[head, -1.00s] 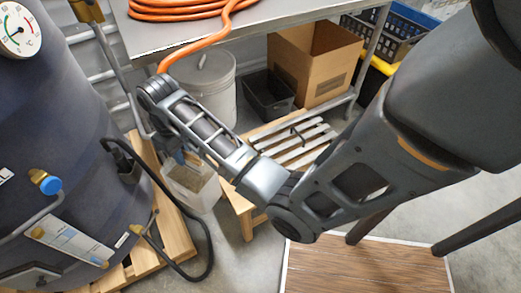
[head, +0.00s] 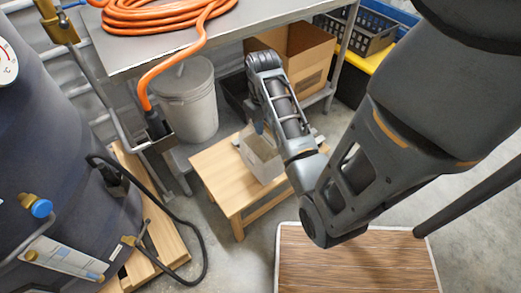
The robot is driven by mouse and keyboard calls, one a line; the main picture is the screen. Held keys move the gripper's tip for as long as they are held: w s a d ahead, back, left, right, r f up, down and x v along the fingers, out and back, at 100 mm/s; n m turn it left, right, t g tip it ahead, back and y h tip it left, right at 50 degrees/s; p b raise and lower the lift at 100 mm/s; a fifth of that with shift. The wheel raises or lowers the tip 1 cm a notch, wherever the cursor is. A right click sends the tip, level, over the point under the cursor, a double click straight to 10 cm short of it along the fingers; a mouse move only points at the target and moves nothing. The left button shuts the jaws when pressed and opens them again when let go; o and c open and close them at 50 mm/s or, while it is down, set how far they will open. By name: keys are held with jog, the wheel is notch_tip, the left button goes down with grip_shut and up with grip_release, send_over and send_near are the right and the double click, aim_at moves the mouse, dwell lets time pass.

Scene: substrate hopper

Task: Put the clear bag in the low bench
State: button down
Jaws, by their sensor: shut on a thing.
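The clear bag (head: 264,166), see-through with tan contents at its top, hangs upright below the end of my arm. My gripper (head: 262,131) is shut on the top of the bag; its fingers are mostly hidden by my wrist and forearm. The low bench (head: 217,170) is pale wood with short legs and stands on the floor in the middle of the view. The bag is over the right part of the bench top and covers some of it. I cannot tell whether the bag touches the bench.
A grey lidded bucket (head: 187,98) stands just behind the bench. A metal table (head: 150,42) with a coiled orange hose (head: 160,12) overhangs it. A cardboard box (head: 305,62) is at the back. A dark tank (head: 60,160) on a pallet stands left. The floor left of the bench is partly clear.

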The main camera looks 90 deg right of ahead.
jog(key=w+f, duration=1)
jog(key=w, duration=0.1)
jog(key=shift+w+d+f, duration=0.2)
jog(key=shift+d+f, duration=0.2)
jog(key=shift+d, duration=0.05)
jog(key=shift+f+b, duration=0.1)
jog(key=shift+b, duration=0.2)
jog(key=c, duration=1.1)
grip_release()
jog(key=shift+f, duration=0.1)
